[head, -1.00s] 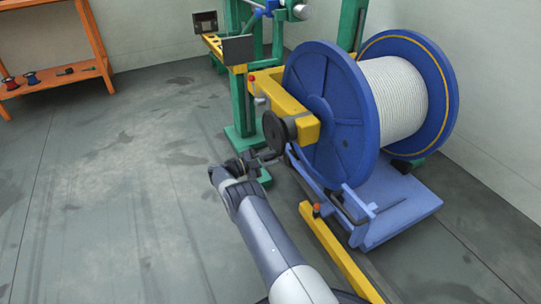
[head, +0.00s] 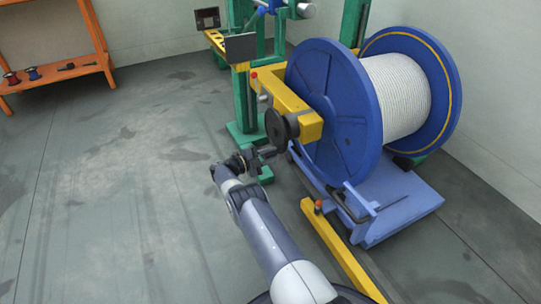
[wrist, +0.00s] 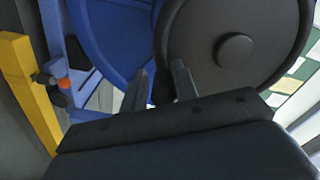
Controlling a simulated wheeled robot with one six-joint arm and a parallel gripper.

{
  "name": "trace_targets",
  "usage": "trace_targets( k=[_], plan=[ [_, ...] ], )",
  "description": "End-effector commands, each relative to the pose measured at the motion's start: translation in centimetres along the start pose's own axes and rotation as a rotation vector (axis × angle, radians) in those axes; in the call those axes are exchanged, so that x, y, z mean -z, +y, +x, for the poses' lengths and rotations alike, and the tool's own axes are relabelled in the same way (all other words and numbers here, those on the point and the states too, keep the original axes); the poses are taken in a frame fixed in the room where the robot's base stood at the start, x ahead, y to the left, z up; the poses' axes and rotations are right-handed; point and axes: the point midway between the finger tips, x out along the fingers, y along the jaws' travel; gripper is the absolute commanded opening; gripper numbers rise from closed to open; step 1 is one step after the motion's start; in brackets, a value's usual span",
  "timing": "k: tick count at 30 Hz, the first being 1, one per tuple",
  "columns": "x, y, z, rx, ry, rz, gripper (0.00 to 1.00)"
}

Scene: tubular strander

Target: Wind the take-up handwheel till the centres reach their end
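The take-up handwheel (head: 277,127) is a dark round disc on the yellow beam beside the big blue reel. In the wrist view the handwheel (wrist: 240,45) fills the upper right, with a round hub. Its dark handle (wrist: 161,88) stands out near the lower left of the rim. My gripper (wrist: 160,82) has one finger on each side of this handle and appears closed on it, though the contact is partly hidden. In the head view my gripper (head: 270,152) is just below the handwheel, small and dark.
The blue reel (head: 325,110) carries white rope (head: 398,98) above a blue platform (head: 400,205). A yellow floor rail (head: 340,250) lies right of my arm. A green frame (head: 240,110) stands behind. An orange bench (head: 60,78) is far left; the floor between is clear.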

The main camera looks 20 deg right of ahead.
Motion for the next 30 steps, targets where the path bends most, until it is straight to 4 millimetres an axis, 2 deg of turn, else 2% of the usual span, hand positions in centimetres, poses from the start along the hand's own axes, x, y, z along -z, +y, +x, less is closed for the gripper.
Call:
trace_targets(
  k=[5, 14, 17, 24, 30],
  plan=[
    [0.0, -0.1, 0.0, 0.001, 0.0, 0.001, 0.43],
    [0.0, -0.2, -0.5, 0.002, -0.001, 0.002, 0.43],
    [0.0, -0.3, -1.7, 0.002, -0.001, 0.002, 0.43],
    [-0.1, 0.0, -6.6, 0.003, -0.003, 0.003, 0.43],
    [-0.2, 0.1, -9.7, 0.001, -0.002, 0.003, 0.43]
  ],
)
